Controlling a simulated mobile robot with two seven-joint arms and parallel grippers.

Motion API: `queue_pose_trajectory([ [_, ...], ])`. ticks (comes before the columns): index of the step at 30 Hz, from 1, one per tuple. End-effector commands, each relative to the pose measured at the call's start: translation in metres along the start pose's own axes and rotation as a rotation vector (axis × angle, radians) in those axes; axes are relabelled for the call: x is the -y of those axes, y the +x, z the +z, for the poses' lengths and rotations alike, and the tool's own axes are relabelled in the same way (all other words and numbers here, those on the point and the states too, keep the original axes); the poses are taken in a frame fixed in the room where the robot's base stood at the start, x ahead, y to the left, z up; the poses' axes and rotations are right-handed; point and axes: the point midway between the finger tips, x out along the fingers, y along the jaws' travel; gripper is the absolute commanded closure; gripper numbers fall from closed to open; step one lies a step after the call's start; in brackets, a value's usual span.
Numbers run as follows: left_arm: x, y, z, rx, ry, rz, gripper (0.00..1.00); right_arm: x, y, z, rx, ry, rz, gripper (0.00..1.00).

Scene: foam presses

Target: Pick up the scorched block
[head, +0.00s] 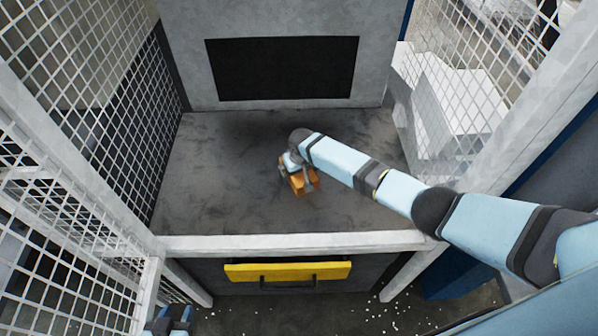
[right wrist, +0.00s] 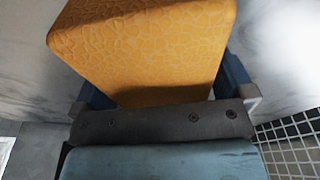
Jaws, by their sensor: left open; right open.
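The scorched block (head: 300,183) is orange and sits on the dark grey bed of the press, right of the bed's middle. In the right wrist view the block (right wrist: 150,45) fills the upper middle, orange-yellow with a faint net-like pattern and a darker lower edge. My right gripper (head: 302,178) reaches in from the right and is over the block. Its fingers stand open on either side of the block; whether they touch it I cannot tell. My left gripper (head: 169,320) is low at the left, outside the press, open and away from the block.
White mesh guards (head: 125,110) flank the bed (head: 220,190) on both sides. A back panel with a black opening (head: 283,68) stands behind. A pale front rail (head: 290,243) runs above a yellow drawer front (head: 287,271). White crumbs lie on the floor. The bed's left half is clear.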

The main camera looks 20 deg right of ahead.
Motion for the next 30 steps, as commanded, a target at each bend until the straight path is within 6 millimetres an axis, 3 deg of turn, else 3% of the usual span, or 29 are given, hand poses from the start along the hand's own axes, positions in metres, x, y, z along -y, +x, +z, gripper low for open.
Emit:
queue_pose_trajectory([
  [2, 0.000, 0.000, 0.001, 0.001, -0.001, 0.000, 0.57, 0.000, 0.000, 0.000, 0.000, 0.000, 0.000, 0.00],
  [7, -0.001, -0.001, 0.002, 0.003, -0.001, 0.001, 0.57, 0.000, 0.000, 0.000, 0.000, 0.000, 0.000, 0.37],
  [8, -0.001, -0.001, 0.002, 0.003, -0.001, 0.001, 0.57, 0.000, 0.000, 0.000, 0.000, 0.000, 0.000, 0.38],
  [17, -0.001, -0.001, 0.001, 0.003, -0.001, 0.001, 0.57, 0.000, -0.002, 0.000, 0.000, 0.001, 0.000, 0.38],
  [22, -0.001, -0.001, 0.001, 0.003, -0.001, 0.001, 0.57, 0.000, -0.015, -0.003, -0.002, 0.000, -0.001, 0.38],
  [26, -0.001, -0.001, 0.000, 0.003, -0.001, 0.001, 0.57, 0.000, -0.039, -0.007, -0.004, 0.000, -0.001, 0.38],
  [30, -0.001, -0.001, 0.001, 0.002, -0.001, 0.001, 0.57, 0.000, -0.081, -0.013, -0.006, -0.001, -0.001, 0.38],
])
